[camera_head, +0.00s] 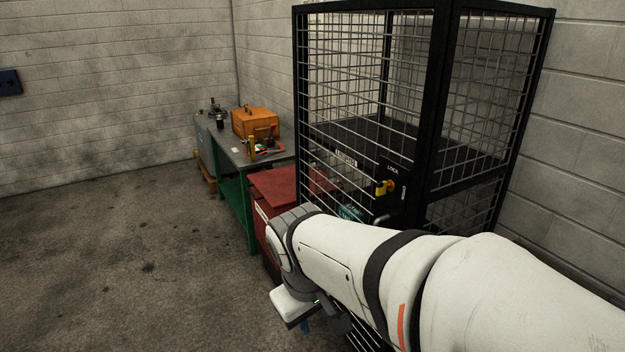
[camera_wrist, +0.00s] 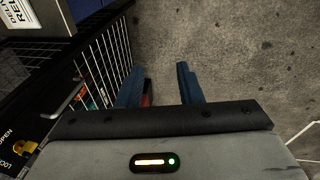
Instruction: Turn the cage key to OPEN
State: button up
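The cage (camera_head: 437,100) is a tall black frame with wire mesh. A black lock plate (camera_head: 393,170) sits on its door, with the word LOCK legible near its top. The yellow cage key (camera_head: 384,188) sticks out of it. In the wrist view the key (camera_wrist: 24,147) is at the lower left edge, beside the words OPEN and LOCK; which word it points to I cannot tell. My gripper (camera_wrist: 160,84) is open and empty, its two blue fingers apart over the floor, away from the key. In the head view it is mostly hidden behind my arm.
A grey handle (camera_wrist: 64,102) is on the cage door near the lock plate. A red cabinet (camera_head: 275,187) and a green workbench (camera_head: 233,195) with an orange box (camera_head: 254,122) stand beyond the cage. The concrete floor (camera_head: 120,250) to the left is clear.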

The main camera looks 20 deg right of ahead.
jog(key=w+d+r+n+g+h+p, duration=0.35)
jog(key=w+d+n+h, duration=0.65)
jog(key=d, duration=0.5)
jog(key=n+t+h+p, duration=0.1)
jog(key=n+t+h, duration=0.2)
jog(key=n+h, duration=0.35)
send_near(377, 188)
jog(key=d, duration=0.2)
jog(key=shift+n+y, duration=0.25)
jog(key=d+p, duration=0.1)
jog(key=d, duration=0.4)
jog(key=d+p, duration=0.1)
jog(key=d, duration=0.2)
jog(key=shift+w+r+p, duration=0.2)
jog(key=shift+w+p, duration=0.1)
jog(key=shift+w, duration=0.05)
jog(key=shift+a, duration=0.1)
jog(key=shift+c, duration=0.3)
grip_shut()
